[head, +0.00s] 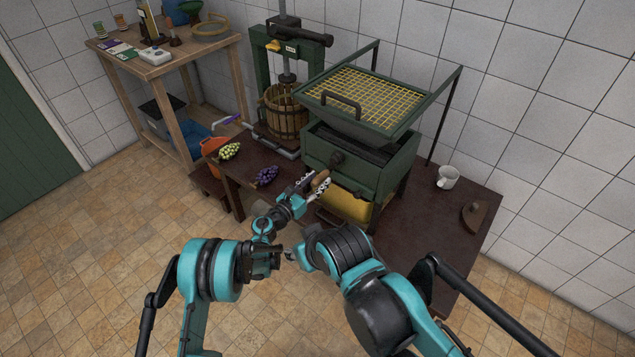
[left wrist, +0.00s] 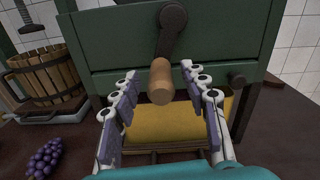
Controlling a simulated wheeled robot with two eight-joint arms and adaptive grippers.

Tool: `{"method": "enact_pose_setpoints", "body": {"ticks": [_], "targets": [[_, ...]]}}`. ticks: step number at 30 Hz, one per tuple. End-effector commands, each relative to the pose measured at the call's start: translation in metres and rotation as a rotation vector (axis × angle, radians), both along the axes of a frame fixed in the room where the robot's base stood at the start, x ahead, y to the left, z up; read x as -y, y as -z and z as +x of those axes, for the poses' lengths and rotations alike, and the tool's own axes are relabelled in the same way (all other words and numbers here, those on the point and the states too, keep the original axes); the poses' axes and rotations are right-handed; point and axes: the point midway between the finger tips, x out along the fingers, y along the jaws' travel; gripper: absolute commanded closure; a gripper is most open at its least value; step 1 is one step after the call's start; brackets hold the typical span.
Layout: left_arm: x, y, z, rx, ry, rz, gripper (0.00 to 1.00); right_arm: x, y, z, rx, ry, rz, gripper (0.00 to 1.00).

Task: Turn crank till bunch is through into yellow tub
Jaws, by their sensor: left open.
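The green crusher (head: 345,158) stands on the dark table, its yellow grid (head: 365,95) raised above the body. Its crank has a dark arm (left wrist: 171,35) and a wooden handle (left wrist: 161,82), which hangs downward; the handle (head: 321,180) also shows in the head view. My left gripper (head: 311,187) is open, its fingers on either side of the handle with visible gaps. The yellow tub (left wrist: 175,124) sits under the crusher and is partly hidden. No bunch is visible inside the crusher. My right gripper is mostly hidden by its arm, so its jaws are unclear.
A white mug (head: 447,177) and a brown wooden piece (head: 474,214) are at right. A wooden bench (head: 165,62) stands back left.

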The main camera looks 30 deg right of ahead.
Motion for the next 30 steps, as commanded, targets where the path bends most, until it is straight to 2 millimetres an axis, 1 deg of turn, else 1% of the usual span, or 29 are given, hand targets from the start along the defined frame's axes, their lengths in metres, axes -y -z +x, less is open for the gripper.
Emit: {"method": "enact_pose_setpoints", "body": {"ticks": [3, 11, 12, 14, 15, 16, 23, 30], "targets": [[0.007, 0.0003, 0.0022, -0.001, 0.001, 0.0, 0.56, 0.0, 0.0023, 0.0, 0.0, 0.0, 0.0, 0.6], [0.0079, -0.0006, 0.0029, -0.001, 0.0, 0.0, 0.56, 0.0, 0.0018, 0.0001, 0.0, 0.0, 0.0, 0.6], [0.0079, -0.0006, 0.0029, -0.001, 0.0, 0.0, 0.66, 0.0, 0.0018, 0.0001, 0.0, 0.0, 0.0, 0.6], [0.0078, -0.0006, 0.003, -0.001, 0.0, 0.0, 0.82, 0.0, 0.0018, 0.0001, 0.0, 0.0, 0.0, 0.6], [0.0077, -0.0006, 0.0029, -0.001, 0.0, 0.0, 0.92, 0.0, 0.0018, 0.0001, 0.0, 0.0, 0.0, 0.6], [0.0077, -0.0006, 0.0029, -0.001, 0.0, 0.0, 1.0, 0.0, 0.0018, 0.0001, 0.0, 0.0, 0.0, 0.6], [0.0077, -0.0005, 0.0027, -0.004, 0.001, -0.002, 1.0, 0.0, 0.0022, 0.0001, 0.0, 0.0, 0.0, 0.6], [0.0094, 0.0015, -0.0009, -0.059, 0.001, -0.025, 1.0, 0.0, 0.0063, 0.0001, 0.0, 0.0, 0.0, 0.6]]}}
